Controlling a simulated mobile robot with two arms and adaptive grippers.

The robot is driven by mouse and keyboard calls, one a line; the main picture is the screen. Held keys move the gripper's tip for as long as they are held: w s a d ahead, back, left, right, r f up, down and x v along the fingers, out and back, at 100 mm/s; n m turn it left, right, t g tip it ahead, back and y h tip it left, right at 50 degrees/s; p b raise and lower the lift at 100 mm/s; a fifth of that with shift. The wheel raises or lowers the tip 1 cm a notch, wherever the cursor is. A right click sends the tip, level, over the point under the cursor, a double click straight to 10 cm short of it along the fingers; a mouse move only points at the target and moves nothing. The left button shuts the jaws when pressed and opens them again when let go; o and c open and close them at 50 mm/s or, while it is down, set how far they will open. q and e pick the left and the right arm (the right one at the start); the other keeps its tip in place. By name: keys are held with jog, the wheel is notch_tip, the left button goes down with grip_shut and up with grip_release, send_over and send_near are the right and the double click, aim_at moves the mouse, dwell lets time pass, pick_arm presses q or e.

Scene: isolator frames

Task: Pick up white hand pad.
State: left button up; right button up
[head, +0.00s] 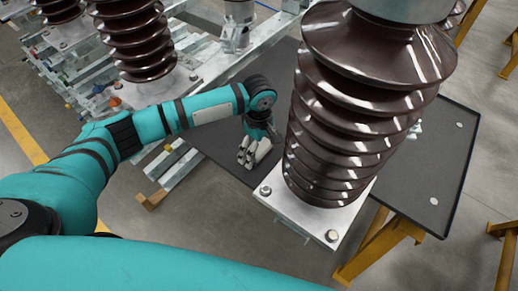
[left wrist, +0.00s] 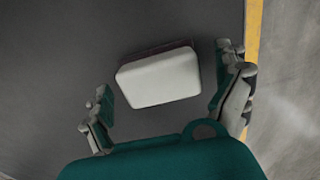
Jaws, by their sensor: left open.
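The white hand pad (left wrist: 158,79) lies on the dark grey table top (left wrist: 60,60). It is a rounded white block with a dark strip along its far edge. In the left wrist view my left gripper (left wrist: 165,98) is open, with one finger to each side of the pad and clear gaps to it. In the head view my left gripper (head: 254,152) points down over the dark table top, left of the large brown insulator. I cannot make out the pad in the head view. My right gripper is not in view.
A large ribbed brown insulator (head: 345,110) on a metal base plate (head: 318,212) stands close to the gripper's right. More insulators (head: 140,40) and metal frames stand at the back left. Small white discs (head: 434,201) lie on the table's right part. A yellow edge (left wrist: 252,40) borders the table.

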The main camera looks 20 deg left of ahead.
pick_arm(q)
jog(key=c, duration=1.2)
notch_tip(320, 180, up, 10)
jog(key=shift+r, duration=0.1)
jog(key=o, duration=0.6)
jog(key=shift+c, duration=0.2)
jog(key=c, duration=0.4)
